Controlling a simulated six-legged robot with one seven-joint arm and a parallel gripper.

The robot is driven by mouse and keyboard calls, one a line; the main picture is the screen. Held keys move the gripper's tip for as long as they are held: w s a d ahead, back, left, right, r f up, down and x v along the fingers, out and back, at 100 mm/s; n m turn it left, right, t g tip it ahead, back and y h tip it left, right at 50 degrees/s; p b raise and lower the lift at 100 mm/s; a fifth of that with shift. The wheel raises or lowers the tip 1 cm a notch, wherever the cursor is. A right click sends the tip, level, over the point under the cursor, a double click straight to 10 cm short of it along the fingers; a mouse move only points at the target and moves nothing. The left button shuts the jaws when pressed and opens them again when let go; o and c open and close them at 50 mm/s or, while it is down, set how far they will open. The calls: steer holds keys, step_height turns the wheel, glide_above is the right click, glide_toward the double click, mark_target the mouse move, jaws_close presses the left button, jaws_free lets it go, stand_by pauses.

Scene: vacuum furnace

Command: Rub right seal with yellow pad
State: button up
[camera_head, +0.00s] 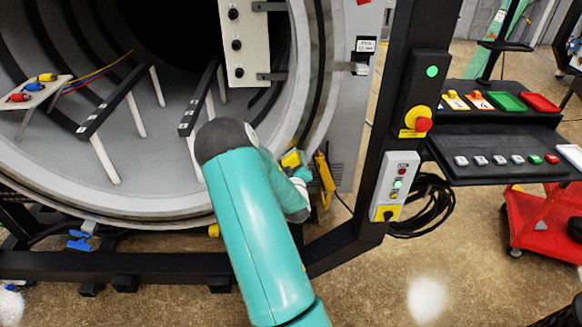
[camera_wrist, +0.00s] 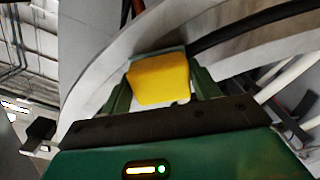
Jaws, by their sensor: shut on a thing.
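In the wrist view, a yellow pad (camera_wrist: 158,80) sits between the two dark green fingers of my gripper (camera_wrist: 160,88), which is shut on it. The pad is in front of the curved pale grey rim (camera_wrist: 85,65) of the furnace; I cannot tell whether it touches. In the head view, the pad shows as a small yellow patch (camera_head: 290,159) beyond my teal arm, beside the right part of the round furnace opening. The right side of the furnace rim (camera_head: 318,80) carries dark seal bands (camera_head: 301,60). My arm hides part of the lower right rim.
Inside the chamber are black rails (camera_head: 105,110) on white posts. A black frame post (camera_head: 385,140) with a red emergency button (camera_head: 423,124) stands to the right. Further right are a control console (camera_head: 500,140) and a red cart (camera_head: 535,220). Floor is open at the lower right.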

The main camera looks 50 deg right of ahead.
mark_target(299, 148)
steer(key=shift+s+d+r, duration=0.25)
steer(key=shift+r, duration=0.4)
steer(key=shift+s+d+r, duration=0.25)
steer(key=shift+s+r, duration=0.05)
steer(key=shift+r, duration=0.3)
steer(key=shift+s+d+r, duration=0.25)
steer(key=shift+r, duration=0.4)
steer(key=shift+f, duration=0.1)
steer(key=shift+s+a, duration=0.35)
steer(key=shift+a, duration=0.1)
steer(key=shift+v, duration=2.5)
steer(key=shift+v, duration=1.5)
